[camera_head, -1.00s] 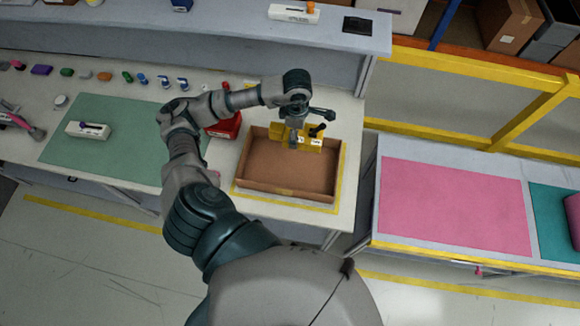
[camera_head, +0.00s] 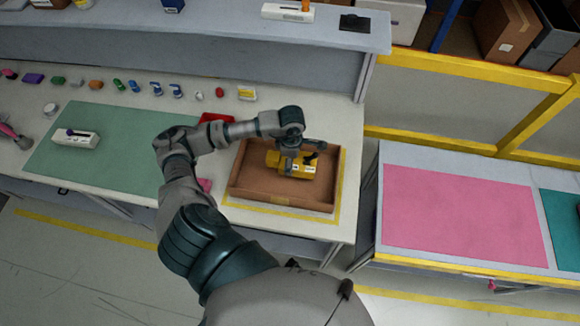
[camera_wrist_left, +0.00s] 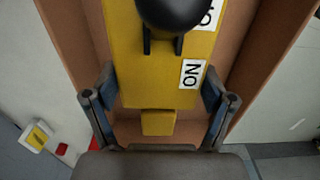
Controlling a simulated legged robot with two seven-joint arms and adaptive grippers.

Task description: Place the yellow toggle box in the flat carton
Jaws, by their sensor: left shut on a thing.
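The yellow toggle box (camera_head: 292,165) has a black toggle and white labels, one reading ON. In the head view it is over the inside of the flat brown carton (camera_head: 275,192), near its back wall. In the left wrist view the box (camera_wrist_left: 150,75) lies between the two fingers of my left gripper (camera_wrist_left: 160,108), which is shut on it. The carton's walls (camera_wrist_left: 262,62) show on both sides of the box. I cannot tell whether the box touches the carton floor. My left gripper is partly hidden in the head view. My right gripper is not in view.
The carton stands on a yellow-outlined area of the bench. A green mat (camera_head: 105,150) with a white switch box (camera_head: 76,138) lies to the left. Several small parts line the bench's back. A pink mat (camera_head: 460,215) covers a separate table at right.

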